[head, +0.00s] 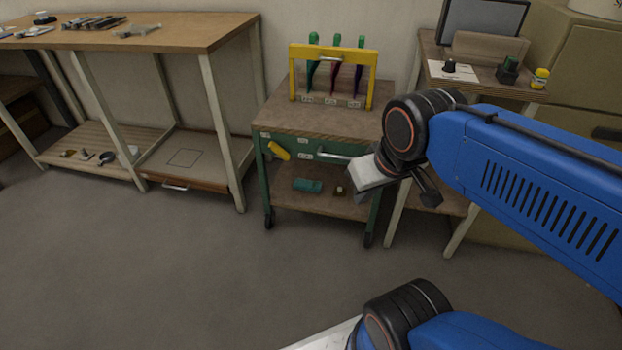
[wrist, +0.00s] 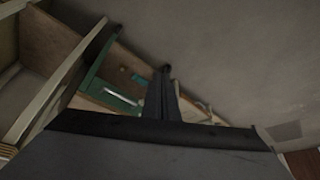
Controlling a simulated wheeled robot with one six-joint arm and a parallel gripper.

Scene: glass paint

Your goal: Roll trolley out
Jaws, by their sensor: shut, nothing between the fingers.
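The trolley (head: 285,121) has a wooden top, a green frame and dark castors. It stands by the wall between two benches in the head view. A pale bar handle (head: 322,156) crosses its green front; the handle also shows in the wrist view (wrist: 121,96). My gripper (wrist: 164,75) is shut and empty. Its dark fingers are together in the wrist view, to the right of the handle and apart from it in the picture. In the head view my wrist covers part of the trolley's right front side.
A yellow rack (head: 334,51) with several hanging tools stands on the trolley. A long workbench (head: 160,38) is at left, a smaller table (head: 428,72) at right. A teal object (head: 308,185) lies on the trolley's lower shelf. The floor in front is clear.

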